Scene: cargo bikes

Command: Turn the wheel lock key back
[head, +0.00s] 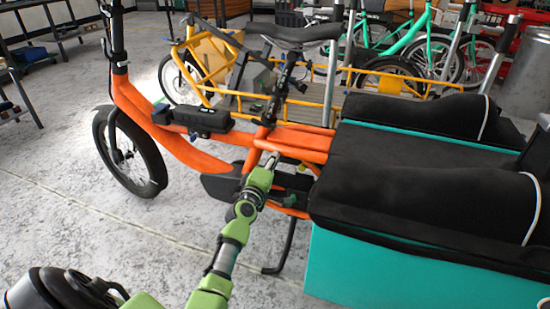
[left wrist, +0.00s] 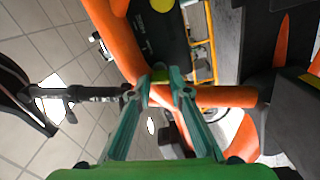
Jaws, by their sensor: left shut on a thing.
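An orange cargo bike (head: 190,154) stands across the middle of the head view. My left gripper (head: 271,160) reaches in to its frame below the saddle. In the left wrist view, the fingers of my left gripper (left wrist: 172,88) are closed together against the orange frame tube (left wrist: 225,96). They are shut on the wheel lock key, which they mostly hide. A small yellow-green piece (left wrist: 158,74) shows at the fingertips. I cannot tell how far the key is turned. My right gripper is not in view.
The teal cargo box (head: 365,272) with its black cover (head: 395,185) stands close to the right of my left arm. A black saddle (head: 300,33) is above the gripper. A yellow cargo bike (head: 215,58) stands behind. The floor (head: 50,190) at left is clear.

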